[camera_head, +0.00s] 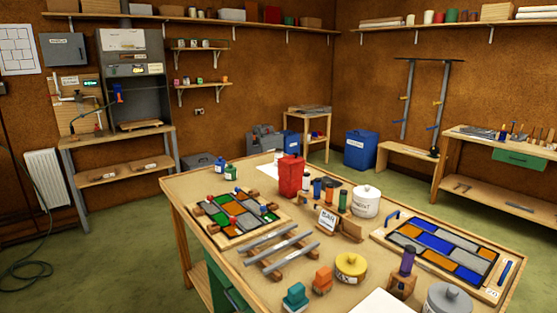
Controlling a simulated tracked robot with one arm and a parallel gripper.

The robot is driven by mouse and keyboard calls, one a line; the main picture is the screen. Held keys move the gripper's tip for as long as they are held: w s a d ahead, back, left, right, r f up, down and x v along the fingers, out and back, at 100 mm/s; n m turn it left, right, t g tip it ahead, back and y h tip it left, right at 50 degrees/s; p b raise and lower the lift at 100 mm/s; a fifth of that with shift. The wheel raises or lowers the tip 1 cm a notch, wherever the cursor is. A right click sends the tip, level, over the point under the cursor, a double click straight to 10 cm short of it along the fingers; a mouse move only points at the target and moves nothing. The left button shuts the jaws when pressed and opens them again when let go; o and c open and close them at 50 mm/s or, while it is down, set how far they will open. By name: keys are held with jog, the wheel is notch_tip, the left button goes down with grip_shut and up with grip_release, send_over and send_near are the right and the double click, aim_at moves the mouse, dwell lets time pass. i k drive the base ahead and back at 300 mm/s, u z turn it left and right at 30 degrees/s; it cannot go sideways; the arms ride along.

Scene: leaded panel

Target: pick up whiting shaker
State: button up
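No container on the central workbench (215,262) has a label I can read as whiting, so I cannot tell which one is the whiting shaker. A white lidded tub (366,201) with a dark printed label stands upright at the back right of the bench. A grey lidded can (447,300) stands at the front right, cut by the lower edge. A small pale bottle (305,183) stands beside a tall red container (291,177). My gripper does not show in this view.
Two leaded panels lie on the bench, one at the left (235,214) and one at the right (440,255). Green floor (110,245) is open at the left.

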aim_at(277, 152)
jog(key=u, duration=0.45)
jog(key=k, duration=0.5)
jog(key=u, duration=0.85)
jog(key=k, duration=0.85)
jog(key=u, duration=0.45)
jog(key=i, duration=2)
jog(key=z, duration=0.35)
jog(key=i, duration=1.25)
jog(key=z, duration=0.35)
jog(key=i, duration=2.55)
jog(key=z, duration=0.2)
